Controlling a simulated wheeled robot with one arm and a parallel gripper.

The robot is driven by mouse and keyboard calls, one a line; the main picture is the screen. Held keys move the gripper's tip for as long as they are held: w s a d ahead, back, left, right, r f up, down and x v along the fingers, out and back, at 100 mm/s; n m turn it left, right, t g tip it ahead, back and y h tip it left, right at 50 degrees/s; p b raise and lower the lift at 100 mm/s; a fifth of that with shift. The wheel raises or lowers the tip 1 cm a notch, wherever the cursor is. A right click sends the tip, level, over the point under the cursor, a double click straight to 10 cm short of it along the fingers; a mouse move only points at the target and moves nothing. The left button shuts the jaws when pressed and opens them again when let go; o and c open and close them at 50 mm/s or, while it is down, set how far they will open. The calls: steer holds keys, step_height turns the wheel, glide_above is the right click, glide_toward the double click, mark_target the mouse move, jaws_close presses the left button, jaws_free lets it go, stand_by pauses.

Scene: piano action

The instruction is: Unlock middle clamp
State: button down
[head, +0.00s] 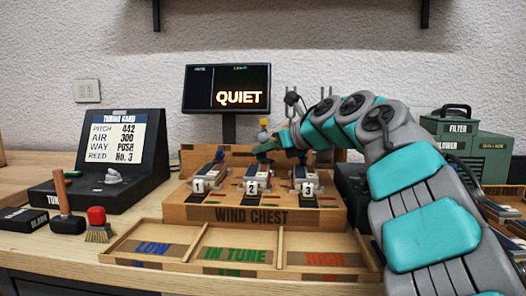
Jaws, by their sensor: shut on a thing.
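The wooden wind chest (182,213) stands on the bench with three clamps in a row, tagged 1, 2 and 3. The middle clamp (252,186) has a white tag 2 at its front. The left clamp (200,184) and the right clamp (307,186) sit on either side of it. My gripper (264,150) reaches in from the right and is shut at the upper back end of the middle clamp. The fingers and wrist hide much of what they hold, and its exact angle is hard to tell.
A sectioned wooden tray (187,261) marked LOW, IN TUNE and HIGH lies in front. A screen (227,89) reading QUIET stands behind. The tuning card stand (115,150), mallet (65,205) and brush (97,226) are at left. A green blower box (470,140) is at right.

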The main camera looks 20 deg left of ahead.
steer(key=shift+w+d+n+g+y+p, duration=0.1)
steer(key=shift+n+g+y+p, duration=0.2)
steer(key=shift+n+g+p, duration=0.45)
steer(key=shift+f+n+g+y+p, duration=0.1)
steer(key=shift+n+g+y+p, duration=0.2)
steer(key=shift+n+g+p, duration=0.7)
steer(key=shift+f+n+g+p, duration=0.25)
steer(key=shift+g+p, duration=0.3)
steer(key=shift+p, duration=0.25)
steer(key=c, duration=0.9)
jaws_free()
steer(key=shift+r, duration=0.15)
steer(key=shift+r, duration=0.1)
steer(key=b+v, duration=0.1)
steer(key=v, duration=0.6)
steer(key=shift+d, duration=0.3)
